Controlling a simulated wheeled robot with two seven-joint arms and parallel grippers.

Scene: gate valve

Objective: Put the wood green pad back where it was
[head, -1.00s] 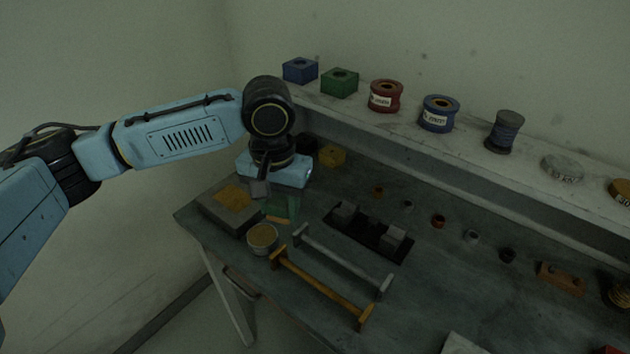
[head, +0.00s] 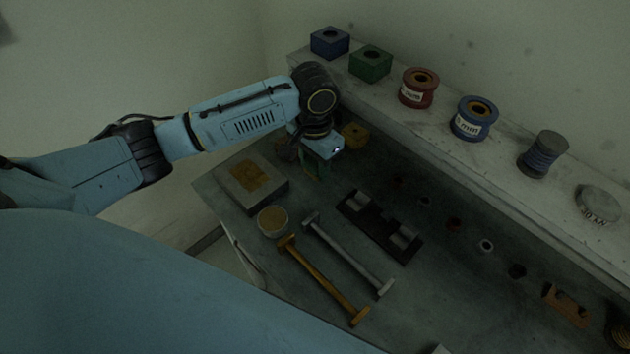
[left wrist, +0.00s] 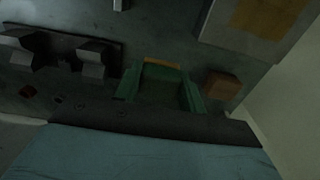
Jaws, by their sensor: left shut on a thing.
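My left gripper (head: 316,158) is near the back left of the bench, below its blue wrist, pointing down. It is shut on the wood green pad (head: 312,168), which is mostly hidden under the wrist in the head view. In the left wrist view the green pad (left wrist: 160,88) stretches out from the dark gripper front, with a narrow wood-coloured strip on its far edge. Whether it touches the bench cannot be told. My right gripper is not in view.
A grey block with an orange patch (head: 250,185), a round tub (head: 272,221) and a dark rack (head: 380,227) are near. A brown block (left wrist: 221,86) is beside the pad. Two handled bars (head: 347,253) lie in front.

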